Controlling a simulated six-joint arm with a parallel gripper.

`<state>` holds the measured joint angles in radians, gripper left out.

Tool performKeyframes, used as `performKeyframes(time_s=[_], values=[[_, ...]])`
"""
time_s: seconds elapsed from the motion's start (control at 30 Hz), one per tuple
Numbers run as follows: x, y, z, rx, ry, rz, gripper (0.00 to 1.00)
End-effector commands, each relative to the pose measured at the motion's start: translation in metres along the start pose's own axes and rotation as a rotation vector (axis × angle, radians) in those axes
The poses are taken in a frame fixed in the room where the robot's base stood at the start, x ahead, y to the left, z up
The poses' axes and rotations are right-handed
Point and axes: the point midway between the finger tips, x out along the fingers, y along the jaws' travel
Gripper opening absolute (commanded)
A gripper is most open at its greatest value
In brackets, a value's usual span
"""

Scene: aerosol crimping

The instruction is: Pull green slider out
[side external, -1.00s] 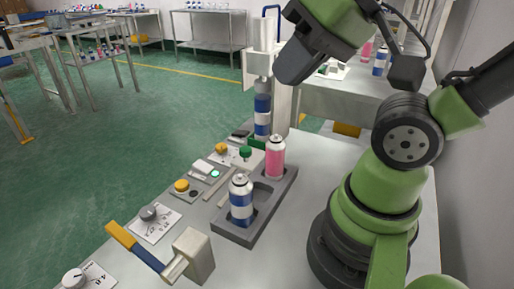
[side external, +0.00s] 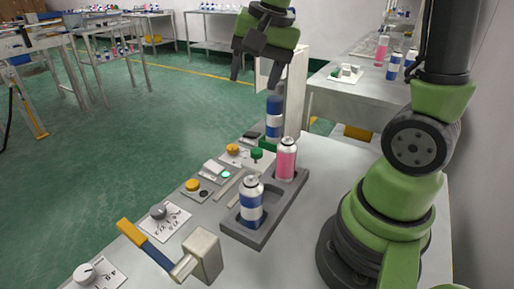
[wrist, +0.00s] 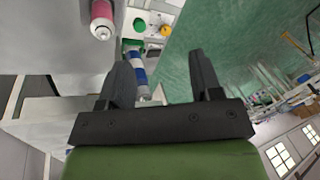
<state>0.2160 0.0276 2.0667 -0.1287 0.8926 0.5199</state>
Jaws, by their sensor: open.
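The green slider (side external: 267,145) shows as a small green block under a blue-and-white can (side external: 274,119) at the press. A round green knob (side external: 256,154) stands just in front of it; I cannot tell how the two join. In the wrist view the green knob (wrist: 139,25) and green block (wrist: 131,43) show at the top, beyond my fingers. My gripper (side external: 253,84) is open and empty, above and to the left of the can, apart from everything. Both fingers (wrist: 160,62) show in the wrist view, with the can between them and farther off.
A grey holder (side external: 272,227) carries a pink can (side external: 286,160) and another blue-and-white can (side external: 250,203) near the slider. Yellow buttons (side external: 193,185) and dials line the bench's left side. A lever with a yellow handle (side external: 132,231) stands in front. The white press column is behind my gripper.

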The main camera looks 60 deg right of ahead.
Motion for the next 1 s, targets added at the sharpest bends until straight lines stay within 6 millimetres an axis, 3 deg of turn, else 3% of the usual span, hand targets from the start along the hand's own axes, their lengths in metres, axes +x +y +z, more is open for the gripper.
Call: performKeyframes(time_s=[0.2,0.4,0.67,1.0], values=[[0.074,0.011,-0.052,0.309,-0.049,0.172,0.59],[0.122,0.029,-0.074,0.485,-0.064,0.266,0.59],[0.147,0.039,-0.076,0.532,-0.068,0.293,0.59],[0.205,0.054,-0.067,0.53,-0.069,0.293,0.59]])
